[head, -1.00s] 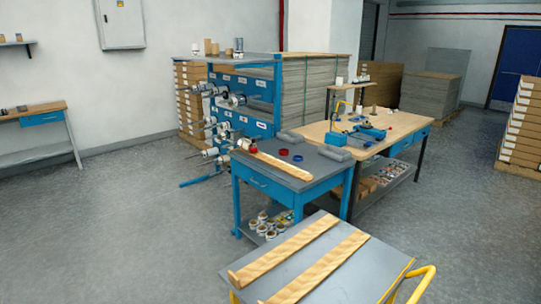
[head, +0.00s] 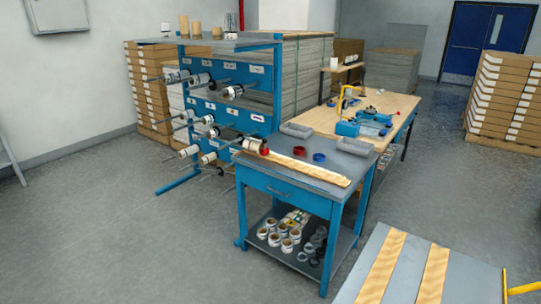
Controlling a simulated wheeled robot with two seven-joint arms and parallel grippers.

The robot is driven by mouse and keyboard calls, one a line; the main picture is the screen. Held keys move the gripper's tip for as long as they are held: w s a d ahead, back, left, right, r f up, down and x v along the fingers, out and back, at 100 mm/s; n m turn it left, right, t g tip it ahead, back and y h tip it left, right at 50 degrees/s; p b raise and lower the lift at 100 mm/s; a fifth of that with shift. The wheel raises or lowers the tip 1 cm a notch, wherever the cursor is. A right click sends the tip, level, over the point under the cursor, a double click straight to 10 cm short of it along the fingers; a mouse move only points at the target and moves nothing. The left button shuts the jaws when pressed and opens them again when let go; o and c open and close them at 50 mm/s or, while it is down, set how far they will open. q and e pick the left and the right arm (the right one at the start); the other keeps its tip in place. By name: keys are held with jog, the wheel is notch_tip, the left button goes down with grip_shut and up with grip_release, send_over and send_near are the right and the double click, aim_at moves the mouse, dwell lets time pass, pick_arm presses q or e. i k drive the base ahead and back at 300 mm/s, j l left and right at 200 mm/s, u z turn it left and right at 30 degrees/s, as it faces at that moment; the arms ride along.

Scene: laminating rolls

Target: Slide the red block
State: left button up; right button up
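A small red piece (head: 265,151) sits at the left edge of the grey-topped blue table (head: 262,180), beside a silver roll (head: 252,145) and the end of a wooden strip (head: 310,170). It is too small to tell whether it is a block. A red ring-like item (head: 299,151) and a blue ring-like item (head: 319,157) lie behind the strip on the same top. Neither of my grippers shows in the head view.
A blue rack (head: 230,90) with rolls on protruding rods stands left of the table. A wooden workbench (head: 390,110) stands behind it. A grey cart top (head: 410,265) with two wooden strips is at lower right. The floor at left is clear.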

aim_at(265, 151)
jog(key=i+j, duration=0.25)
jog(key=i+j+z, duration=0.15)
jog(key=j, duration=0.3)
jog(key=i+j, duration=0.55)
jog(key=i, duration=0.15)
jog(key=i+j, duration=0.25)
jog(key=i, duration=0.2)
